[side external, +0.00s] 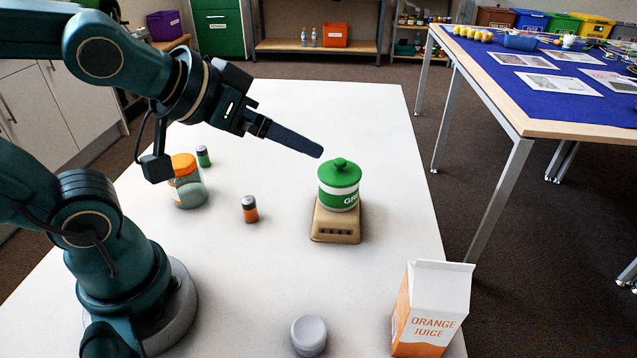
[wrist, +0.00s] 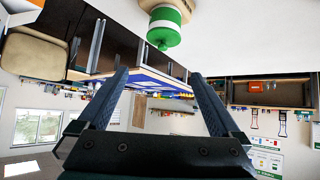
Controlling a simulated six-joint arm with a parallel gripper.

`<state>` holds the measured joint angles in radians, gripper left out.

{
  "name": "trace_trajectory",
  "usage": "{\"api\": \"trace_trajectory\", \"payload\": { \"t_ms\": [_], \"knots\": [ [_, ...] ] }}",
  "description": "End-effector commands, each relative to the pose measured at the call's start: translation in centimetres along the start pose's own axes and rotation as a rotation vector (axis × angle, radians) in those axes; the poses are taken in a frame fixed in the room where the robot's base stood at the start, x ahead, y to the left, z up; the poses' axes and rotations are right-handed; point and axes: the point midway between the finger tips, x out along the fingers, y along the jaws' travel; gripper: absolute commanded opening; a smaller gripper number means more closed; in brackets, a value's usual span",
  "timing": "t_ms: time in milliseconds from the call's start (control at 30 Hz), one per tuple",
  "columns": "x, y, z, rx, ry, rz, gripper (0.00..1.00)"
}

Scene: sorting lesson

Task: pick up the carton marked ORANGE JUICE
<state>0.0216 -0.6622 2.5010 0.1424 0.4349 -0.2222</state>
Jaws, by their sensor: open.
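The carton marked ORANGE JUICE (side external: 430,310) stands upright at the front right of the white table in the side view. It is white on top with an orange lower part. My gripper (side external: 318,150) is up and to the left of it, apart from it, above the table near the green pot. In the wrist view my gripper (wrist: 160,80) shows two dark fingers spread apart with nothing between them. The carton does not show in the wrist view.
A green lidded pot (side external: 339,186) sits on a tan stand (side external: 336,222); the pot also shows in the wrist view (wrist: 164,30). A grey round-lidded thing (side external: 309,335) stands left of the carton. An orange-lidded jar (side external: 186,182) and two batteries, orange (side external: 249,210) and green (side external: 203,157), stand farther left.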

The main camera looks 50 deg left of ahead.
Motion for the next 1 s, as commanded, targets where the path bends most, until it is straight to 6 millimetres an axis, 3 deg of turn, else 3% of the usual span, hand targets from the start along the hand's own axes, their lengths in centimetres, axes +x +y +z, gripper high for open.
{"api": "trace_trajectory", "payload": {
  "t_ms": [100,267,367,533,733,1000],
  "knots": [
    [2.0,2.0,-2.6,0.023,0.124,0.071,1.00],
    [4.1,7.2,-4.0,0.068,0.237,0.265,1.00],
    [4.9,11.4,-3.0,0.095,0.254,0.431,1.00],
    [5.2,17.1,1.0,0.129,0.189,0.673,1.00],
    [5.8,19.3,5.7,0.178,0.065,0.757,1.00],
    [6.5,20.2,6.9,0.191,0.031,0.767,1.00]
  ]
}}
